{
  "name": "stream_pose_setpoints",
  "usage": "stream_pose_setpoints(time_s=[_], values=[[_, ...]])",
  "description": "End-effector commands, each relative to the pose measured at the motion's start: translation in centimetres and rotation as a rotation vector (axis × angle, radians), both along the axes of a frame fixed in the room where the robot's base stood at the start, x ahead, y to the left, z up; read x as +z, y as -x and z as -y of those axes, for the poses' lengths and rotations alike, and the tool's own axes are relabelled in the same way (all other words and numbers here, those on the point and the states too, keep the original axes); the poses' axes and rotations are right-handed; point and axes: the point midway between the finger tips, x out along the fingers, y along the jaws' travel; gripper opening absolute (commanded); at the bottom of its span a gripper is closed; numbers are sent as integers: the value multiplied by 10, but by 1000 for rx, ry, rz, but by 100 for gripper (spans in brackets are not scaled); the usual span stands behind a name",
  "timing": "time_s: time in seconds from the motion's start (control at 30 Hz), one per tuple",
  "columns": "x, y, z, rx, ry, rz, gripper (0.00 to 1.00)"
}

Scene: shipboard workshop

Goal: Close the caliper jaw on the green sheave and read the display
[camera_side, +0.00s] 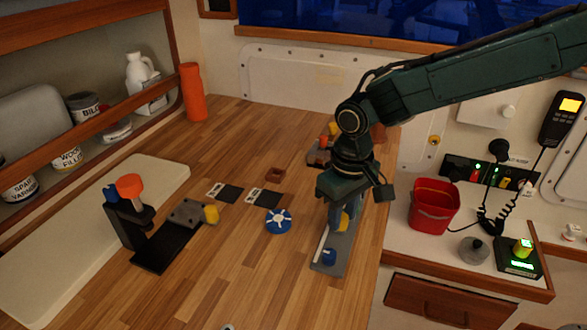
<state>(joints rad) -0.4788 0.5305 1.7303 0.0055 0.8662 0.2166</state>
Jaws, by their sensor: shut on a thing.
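My gripper (338,212) points down over a long grey rail-like fixture (322,264) on the right of the wooden bench. It is shut on a yellow piece (343,222), which shows partly below the fingers at the rail. A blue knob (329,256) stands at the rail's near end. I cannot make out a green sheave or a readout here; my gripper hides the rail's far part.
A blue wheel (279,220) lies left of my gripper. A black fixture with an orange knob (130,186) and a grey block (186,214) stand further left. A red bucket (434,206) is on the right counter. The front bench is mostly clear.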

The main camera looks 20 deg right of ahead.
Motion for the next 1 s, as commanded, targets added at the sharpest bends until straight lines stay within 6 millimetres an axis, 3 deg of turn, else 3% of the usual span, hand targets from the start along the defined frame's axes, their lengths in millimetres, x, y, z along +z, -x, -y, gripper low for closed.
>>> stream_pose_setpoints(time_s=[0.03, 0.1, 0.13, 0.17, 0.57, 1.0], values=[[-17, 4, -2, 16, 3, -22, 17], [-17, 4, -1, 16, 3, -22, 17], [-17, 4, -1, 16, 3, -22, 32], [-17, 4, -1, 16, 3, -22, 38], [-16, 2, 1, 10, 5, -21, 38], [7, 1, 2, 3, 6, -18, 38]])
